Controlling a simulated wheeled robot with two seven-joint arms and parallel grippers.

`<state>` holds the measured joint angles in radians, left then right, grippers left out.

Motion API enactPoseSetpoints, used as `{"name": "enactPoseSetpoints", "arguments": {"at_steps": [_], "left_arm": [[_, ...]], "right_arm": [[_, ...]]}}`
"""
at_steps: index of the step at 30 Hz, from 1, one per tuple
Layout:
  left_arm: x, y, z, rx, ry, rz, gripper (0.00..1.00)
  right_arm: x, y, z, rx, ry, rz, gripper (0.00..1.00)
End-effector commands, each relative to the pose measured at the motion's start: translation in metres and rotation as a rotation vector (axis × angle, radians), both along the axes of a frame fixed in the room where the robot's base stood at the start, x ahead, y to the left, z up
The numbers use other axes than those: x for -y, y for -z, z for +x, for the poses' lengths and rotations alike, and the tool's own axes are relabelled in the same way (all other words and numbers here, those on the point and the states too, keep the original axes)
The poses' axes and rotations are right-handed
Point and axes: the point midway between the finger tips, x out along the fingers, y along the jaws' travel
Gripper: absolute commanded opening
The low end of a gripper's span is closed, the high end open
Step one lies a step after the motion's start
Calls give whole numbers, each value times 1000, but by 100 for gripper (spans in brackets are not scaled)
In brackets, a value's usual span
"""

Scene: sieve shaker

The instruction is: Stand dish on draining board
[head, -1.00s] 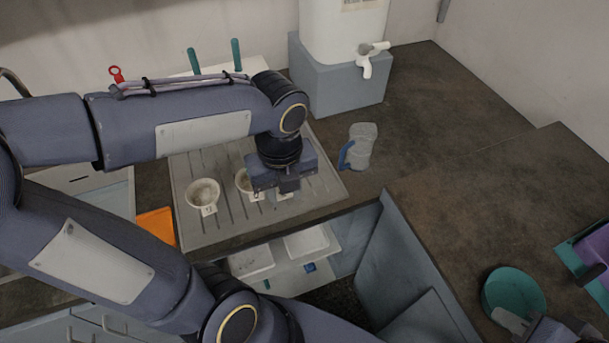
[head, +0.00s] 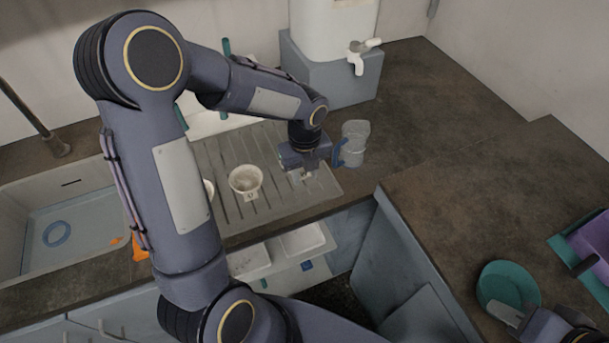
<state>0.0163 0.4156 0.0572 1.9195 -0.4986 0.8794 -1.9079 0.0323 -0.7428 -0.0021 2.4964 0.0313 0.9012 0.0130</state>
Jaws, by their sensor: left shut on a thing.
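The grey ribbed draining board (head: 232,215) lies beside the sink. Another white dish (head: 209,188) is left of that, mostly hidden by my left arm. My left gripper (head: 303,168) is over the board's right end, shut on a small white dish (head: 304,176). Most of that dish is hidden under the gripper, and I cannot tell whether it touches the board. My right gripper (head: 508,314) is at the bottom right by the teal bowl (head: 505,280); its jaw state is unclear.
A clear jug (head: 354,140) with a blue handle stands close right of my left gripper. Behind are a grey block (head: 335,85) and a white container with a tap (head: 357,62). The sink (head: 85,215) is at left. An open compartment lies below the board. The right counter is mostly clear.

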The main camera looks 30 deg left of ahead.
Motion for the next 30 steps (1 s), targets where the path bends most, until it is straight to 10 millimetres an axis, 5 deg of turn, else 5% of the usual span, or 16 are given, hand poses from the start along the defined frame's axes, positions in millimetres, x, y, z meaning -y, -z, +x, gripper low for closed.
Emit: {"name": "enactPoseSetpoints", "arguments": {"at_steps": [3,14,15,19,30], "left_arm": [[0,16,-1,-1,0,0,0],[0,20,-1,-1,0,-1,0],[0,19,-1,-1,0,-1,33],[0,19,-1,-1,0,-1,50],[0,13,0,1,-1,-1,52]], "right_arm": [[0,2,0,0,0,0,28],[0,5,0,0,0,0,28],[0,4,0,0,0,0,28],[0,4,0,0,0,0,28],[0,-1,0,0,0,0,28]]}}
